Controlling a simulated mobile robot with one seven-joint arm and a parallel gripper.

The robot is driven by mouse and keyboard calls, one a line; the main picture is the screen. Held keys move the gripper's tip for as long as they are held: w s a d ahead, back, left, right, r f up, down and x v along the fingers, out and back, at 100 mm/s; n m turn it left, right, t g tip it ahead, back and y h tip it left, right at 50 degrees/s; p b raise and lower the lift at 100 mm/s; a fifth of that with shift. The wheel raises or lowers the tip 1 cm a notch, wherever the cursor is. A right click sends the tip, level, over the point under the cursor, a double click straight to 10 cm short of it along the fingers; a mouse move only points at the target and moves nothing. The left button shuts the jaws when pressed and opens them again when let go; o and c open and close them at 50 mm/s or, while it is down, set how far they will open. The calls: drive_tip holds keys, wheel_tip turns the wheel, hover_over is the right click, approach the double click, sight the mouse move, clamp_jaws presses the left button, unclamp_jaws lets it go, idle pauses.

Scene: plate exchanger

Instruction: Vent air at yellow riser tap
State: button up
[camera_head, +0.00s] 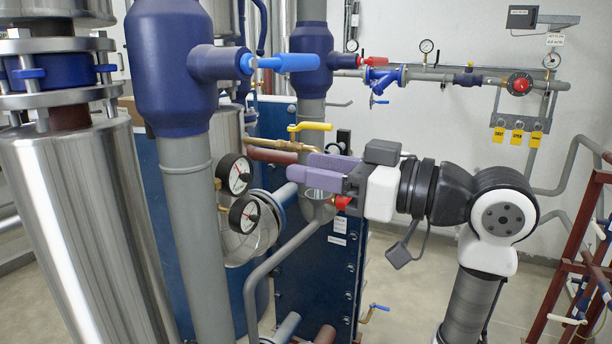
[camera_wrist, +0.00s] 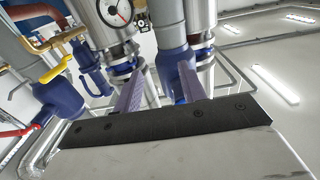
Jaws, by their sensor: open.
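The yellow tap handle (camera_head: 310,127) sits on a brass-coloured fitting beside the grey riser (camera_head: 312,108), in the middle of the head view. My gripper (camera_head: 308,170) is just below it, with its two purple fingers pointing left. The fingers are open with nothing seen between them, and they look apart from the handle. In the wrist view my gripper (camera_wrist: 160,75) shows both fingers spread. A yellow handle (camera_wrist: 56,66) shows there at the upper left, outside the fingers. Part of the piping behind my fingers is hidden in the head view.
A blue-handled tap (camera_head: 283,63) and a red-handled tap (camera_head: 374,61) are above. Two pressure gauges (camera_head: 235,174) are left of my gripper. A blue plate exchanger (camera_head: 318,285) stands below. Yellow tags (camera_head: 517,137) hang on the wall. A red frame (camera_head: 578,250) stands at right.

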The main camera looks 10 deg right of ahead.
drive_tip(key=shift+s+a, duration=0.3)
drive_tip(key=shift+a, duration=0.05)
drive_tip(key=shift+w+d, duration=0.1)
drive_tip(key=shift+w, duration=0.1)
drive_tip(key=c, duration=0.4)
drive_tip(key=w+n+t+h, duration=0.1)
drive_tip(key=w+d+n+t+h, duration=0.1)
drive_tip(key=w+n+t+h+b, duration=0.1)
drive_tip(key=shift+w+d+f+h, duration=0.15)
drive_tip(key=shift+w+f+h, duration=0.15)
drive_tip(key=shift+w, duration=0.05)
clamp_jaws()
drive_tip(key=n+t+h+p, duration=0.2)
drive_tip(key=n+t+h, duration=0.2)
drive_tip(key=n+h, duration=0.3)
approach(312, 128)
drive_tip(key=w+a, duration=0.2)
drive_tip(key=a, duration=0.1)
drive_tip(key=w+p, duration=0.1)
drive_tip(key=w+d, duration=0.1)
drive_tip(key=shift+w+d+r+p, duration=0.1)
drive_tip(key=shift+w+r+p, duration=0.1)
drive_tip(key=shift+w+p, duration=0.2)
drive_tip(key=shift+w+d+f, duration=0.15)
drive_tip(key=shift+w+d, duration=0.1)
drive_tip(key=shift+w, duration=0.15)
